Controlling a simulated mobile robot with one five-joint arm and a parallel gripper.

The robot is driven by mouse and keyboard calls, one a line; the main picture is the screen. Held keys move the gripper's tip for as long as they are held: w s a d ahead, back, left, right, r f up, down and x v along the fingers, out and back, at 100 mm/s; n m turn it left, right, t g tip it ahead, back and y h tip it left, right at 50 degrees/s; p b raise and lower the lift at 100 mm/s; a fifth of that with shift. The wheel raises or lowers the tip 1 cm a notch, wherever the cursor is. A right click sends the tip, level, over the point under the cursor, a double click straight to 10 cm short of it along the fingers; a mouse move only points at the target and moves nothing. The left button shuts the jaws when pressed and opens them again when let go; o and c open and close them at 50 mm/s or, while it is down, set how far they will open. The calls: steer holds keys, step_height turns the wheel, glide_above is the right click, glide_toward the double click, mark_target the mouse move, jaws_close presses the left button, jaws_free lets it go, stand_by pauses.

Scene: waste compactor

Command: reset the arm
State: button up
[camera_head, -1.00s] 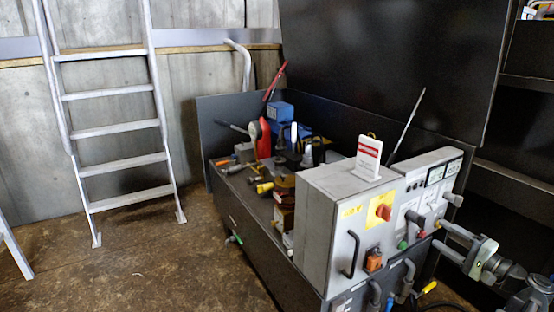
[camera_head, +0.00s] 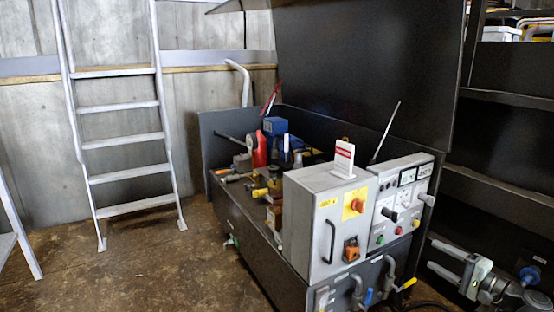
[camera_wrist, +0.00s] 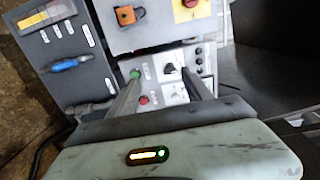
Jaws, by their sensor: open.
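My gripper (camera_head: 434,257) is at the lower right in the head view, to the right of the grey control box (camera_head: 305,235). Its two fingers are spread apart with nothing between them. In the wrist view my gripper (camera_wrist: 162,80) points towards the control panel (camera_wrist: 170,90), which has a green button, a red button and a black knob. The fingers overlap the panel in that view, and I cannot tell the gap exactly. In the head view the gripper appears apart from the panel (camera_head: 383,205). Part of my arm is cut off at the right edge.
A dark bench (camera_head: 245,225) holds several tools and a red bottle (camera_head: 259,152). Pipes with a blue handle (camera_head: 369,296) and a yellow handle (camera_head: 406,284) sit below the panel. Dark shelves (camera_head: 510,150) stand at right. A ladder (camera_head: 120,140) leans at left. Brown floor is clear at left.

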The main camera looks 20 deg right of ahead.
steer(key=w+a+f+n+g+y, duration=0.1)
steer(key=w+a+f+n+g, duration=0.35)
steer(key=a, duration=0.65)
steer(key=w+a+f+n+g+y, duration=0.1)
steer(key=w+a+f+g+y, duration=0.1)
steer(key=w+a+f+g, duration=0.5)
steer(key=s+a+f+n+g+h, duration=0.1)
steer(key=a+f+n+g+h, duration=0.2)
steer(key=a, duration=0.7)
steer(key=s+a+f+n+g+h, duration=0.1)
steer(key=a+f+n+h, duration=0.15)
steer(key=a+f, duration=0.45)
steer(key=s+a+f+n+g+h, duration=0.15)
steer(key=a+n, duration=0.25)
steer(key=a, duration=0.8)
step_height(320, 180, up, 43)
steer(key=p, duration=4.2)
steer(key=shift+d+f+h, duration=0.15)
steer(key=shift+d+h, duration=0.15)
steer(key=shift+h, duration=0.1)
